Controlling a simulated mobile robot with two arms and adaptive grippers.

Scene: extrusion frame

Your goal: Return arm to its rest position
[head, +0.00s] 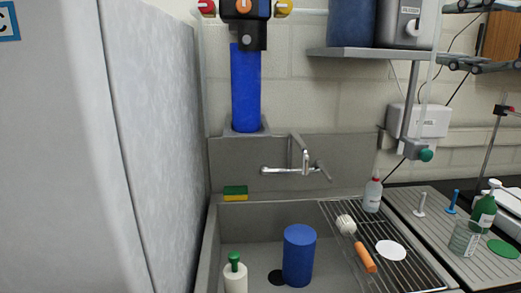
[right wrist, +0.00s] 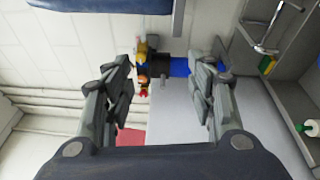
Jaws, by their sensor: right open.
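My right gripper (head: 446,34) is at the top right of the head view. Its two grey fingers point left, one above the other and wide apart. It is near the shelf's right end, and I cannot tell how close. In the right wrist view my right gripper (right wrist: 160,82) is open with nothing held between its fingers. Behind the gap, some way off, is the wall-mounted blue filter (right wrist: 180,66) with its coloured knobs. My left gripper is in neither view.
A shelf (head: 360,52) with a dispenser (head: 403,22) is on the wall. Below are the sink (head: 225,228), a wire rack (head: 347,255) with a brush (head: 364,257), a blue cylinder (head: 299,255) and bottles. A tall grey cabinet (head: 90,140) stands left.

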